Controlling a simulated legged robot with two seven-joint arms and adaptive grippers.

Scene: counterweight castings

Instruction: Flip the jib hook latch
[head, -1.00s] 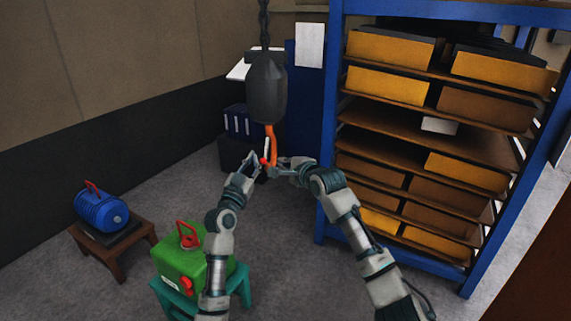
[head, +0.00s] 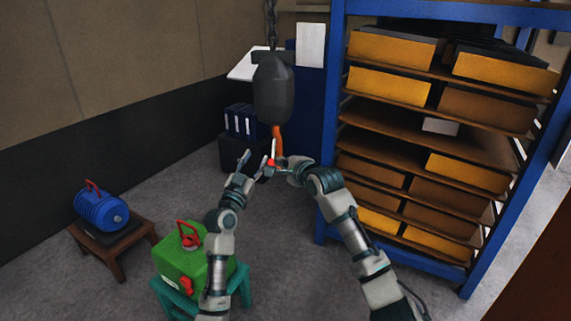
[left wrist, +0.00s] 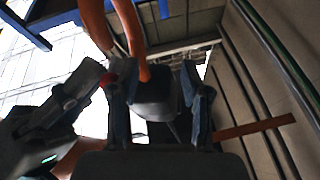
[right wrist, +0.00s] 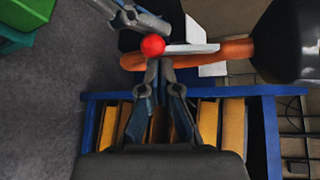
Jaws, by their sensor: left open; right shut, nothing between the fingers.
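The dark hook block (head: 273,90) hangs from a chain, with the orange hook (head: 278,138) under it. In the right wrist view, the pale latch bar (right wrist: 192,49) lies along the orange hook (right wrist: 232,50), with a red ball (right wrist: 153,45) at its end. My right gripper (right wrist: 160,66) is shut and empty, its tips at the red ball's lower edge; I cannot tell whether they touch. My left gripper (head: 256,164) is open beside the hook's lower end. In the left wrist view, the hook (left wrist: 132,35) crosses near its spread fingers (left wrist: 160,85).
A blue shelf rack (head: 333,130) with yellow and brown bins stands close on the right. A green box (head: 185,268) on a teal stool is at lower left, and a blue cylinder (head: 100,210) on a brown stool is farther left.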

